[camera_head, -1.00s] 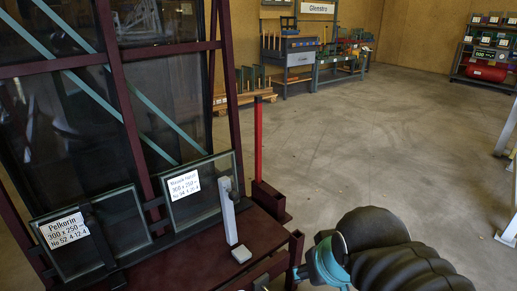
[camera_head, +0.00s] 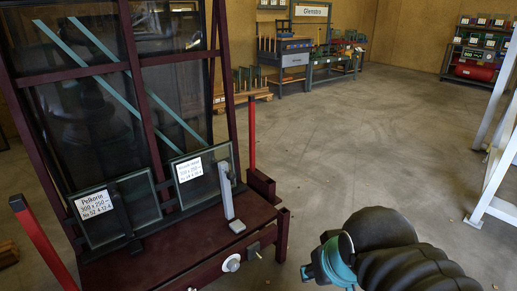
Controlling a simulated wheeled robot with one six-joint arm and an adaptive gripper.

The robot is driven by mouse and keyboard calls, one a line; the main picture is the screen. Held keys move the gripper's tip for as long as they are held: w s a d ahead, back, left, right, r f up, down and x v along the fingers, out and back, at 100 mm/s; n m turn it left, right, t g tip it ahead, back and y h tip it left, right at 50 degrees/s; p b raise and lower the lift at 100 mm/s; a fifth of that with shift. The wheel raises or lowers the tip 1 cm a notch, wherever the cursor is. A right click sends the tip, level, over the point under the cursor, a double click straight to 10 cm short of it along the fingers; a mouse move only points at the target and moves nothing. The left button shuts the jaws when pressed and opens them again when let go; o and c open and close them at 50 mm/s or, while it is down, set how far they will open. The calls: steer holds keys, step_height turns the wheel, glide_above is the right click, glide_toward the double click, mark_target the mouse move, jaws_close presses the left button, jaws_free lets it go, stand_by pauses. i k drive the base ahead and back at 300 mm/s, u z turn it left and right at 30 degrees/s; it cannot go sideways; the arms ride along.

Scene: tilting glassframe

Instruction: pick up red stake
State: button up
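One red stake (camera_head: 252,134) stands upright at the right end of the dark red glass frame rack (camera_head: 200,236), its foot in a dark red bracket (camera_head: 262,185). A second red stake (camera_head: 42,240) shows at the lower left edge, tilted and cut off by the picture's bottom. My arm's black ribbed sleeve and teal joint are at the lower right, in front of and to the right of the rack. My gripper's fingers do not show.
Two small labelled glass panes (camera_head: 118,206) (camera_head: 200,174) lean on the rack beside a grey upright (camera_head: 226,190). A white frame (camera_head: 492,180) stands at the right edge. Workbenches (camera_head: 284,58) and a shelf (camera_head: 478,50) line the back. The grey floor between is clear.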

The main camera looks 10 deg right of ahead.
mark_target(251, 111)
steer(key=z, duration=0.8)
steer(key=i, duration=1)
steer(key=z, duration=0.7)
steer(key=i, duration=1.2)
steer(key=u, duration=1.15)
steer(key=i, duration=0.9)
steer(key=u, duration=0.95)
